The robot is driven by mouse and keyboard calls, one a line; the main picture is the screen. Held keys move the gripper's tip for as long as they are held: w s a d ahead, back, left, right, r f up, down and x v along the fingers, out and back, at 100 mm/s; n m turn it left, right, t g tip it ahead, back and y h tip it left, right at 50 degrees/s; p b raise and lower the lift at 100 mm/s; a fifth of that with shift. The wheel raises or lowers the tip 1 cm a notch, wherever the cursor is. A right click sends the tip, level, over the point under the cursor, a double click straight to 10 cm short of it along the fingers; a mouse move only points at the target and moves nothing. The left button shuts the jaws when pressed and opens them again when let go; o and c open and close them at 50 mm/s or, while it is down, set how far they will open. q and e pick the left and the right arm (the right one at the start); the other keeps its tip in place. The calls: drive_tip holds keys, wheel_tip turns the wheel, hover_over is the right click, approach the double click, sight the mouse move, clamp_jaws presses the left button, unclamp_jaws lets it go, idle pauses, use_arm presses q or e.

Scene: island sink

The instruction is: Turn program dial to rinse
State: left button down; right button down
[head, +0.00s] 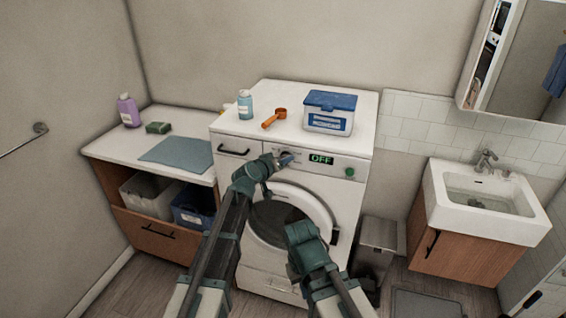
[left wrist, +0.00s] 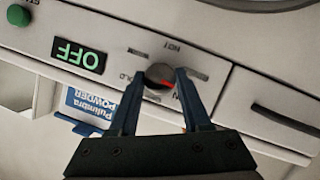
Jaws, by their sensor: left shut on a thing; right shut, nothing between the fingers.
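The washing machine (head: 330,160) stands in the middle, with a green-lit display reading OFF (head: 320,159). The left wrist view shows the panel upside down, with the round grey program dial (left wrist: 157,74) and its red pointer mark toward the lower right of that picture. Labels surround the dial; some are covered, and I cannot read which setting it points at. My left gripper (head: 287,159) is shut on the dial, one finger on each side. In the head view it mostly hides the dial. My right gripper (head: 300,228) is shut and empty in front of the round door.
A green button (head: 350,172) is right of the display. A bin (head: 377,240) and a sink (head: 485,203) are to the right.

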use_arm(q)
drive_tip(key=shift+a+f+n+h+b, duration=0.1)
drive_tip(key=shift+n+h+b, duration=0.8)
drive_tip(key=shift+n, duration=0.4)
drive_tip(key=shift+a+f+n+h+b, duration=0.1)
drive_tip(key=shift+n+h+b, duration=0.75)
drive_tip(key=shift+n, duration=0.45)
drive_tip(key=shift+c, duration=1.8)
unclamp_jaws()
drive_tip(key=p+v, duration=0.2)
drive_tip(key=v, duration=1.1)
drive_tip(key=shift+s+a, duration=0.15)
drive_tip(key=shift+s, duration=0.2)
